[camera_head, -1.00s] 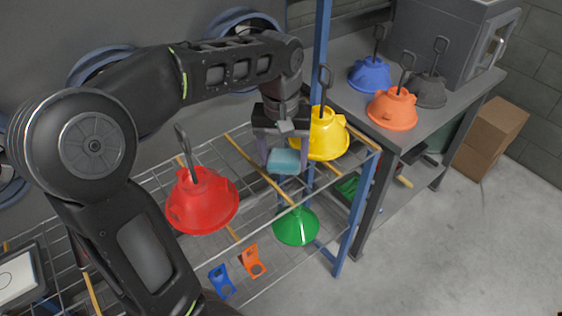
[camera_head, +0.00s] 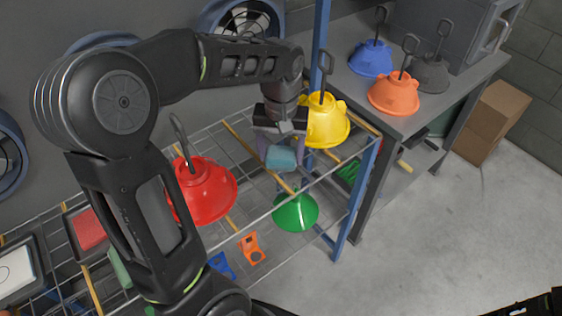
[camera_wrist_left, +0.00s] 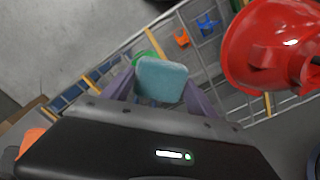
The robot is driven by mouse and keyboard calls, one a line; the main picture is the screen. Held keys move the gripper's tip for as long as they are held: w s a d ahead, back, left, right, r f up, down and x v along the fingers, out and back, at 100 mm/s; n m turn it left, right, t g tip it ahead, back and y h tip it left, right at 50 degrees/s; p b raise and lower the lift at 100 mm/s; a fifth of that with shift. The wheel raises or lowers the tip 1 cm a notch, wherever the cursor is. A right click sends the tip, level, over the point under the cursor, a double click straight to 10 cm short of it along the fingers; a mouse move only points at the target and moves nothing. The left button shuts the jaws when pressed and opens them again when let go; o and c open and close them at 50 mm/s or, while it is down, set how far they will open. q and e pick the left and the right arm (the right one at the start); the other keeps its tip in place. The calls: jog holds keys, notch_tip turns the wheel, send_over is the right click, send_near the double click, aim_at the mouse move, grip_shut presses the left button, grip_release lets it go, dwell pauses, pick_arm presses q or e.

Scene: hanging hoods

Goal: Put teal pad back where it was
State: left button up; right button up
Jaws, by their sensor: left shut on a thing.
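The teal pad (camera_head: 281,158) is a small light-blue block. My left gripper (camera_head: 280,150) is shut on it and holds it in the air over the wire rack (camera_head: 240,133), between the red hood and the yellow hood. In the left wrist view the teal pad (camera_wrist_left: 161,80) sits between the two purple-grey fingers, with the red hood to its right. A dark tray (camera_head: 68,213) at the left holds a red pad (camera_head: 88,229), and a green pad (camera_head: 121,268) shows partly behind my arm. My right gripper is not clearly visible; only a dark part of mine shows at the lower right.
A red hood (camera_head: 205,190), yellow hood (camera_head: 325,120) and green hood (camera_head: 296,211) are around the rack. Blue (camera_head: 371,58), orange (camera_head: 394,93) and grey (camera_head: 430,73) hoods are at the bench. Orange (camera_head: 251,247) and blue (camera_head: 222,265) brackets are below.

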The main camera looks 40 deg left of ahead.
aim_at(281, 163)
pick_arm(q)
jog(key=shift+f, duration=1.9)
jog(key=o, duration=1.2)
notch_tip(281, 163, up, 12)
jog(key=shift+b, duration=0.35)
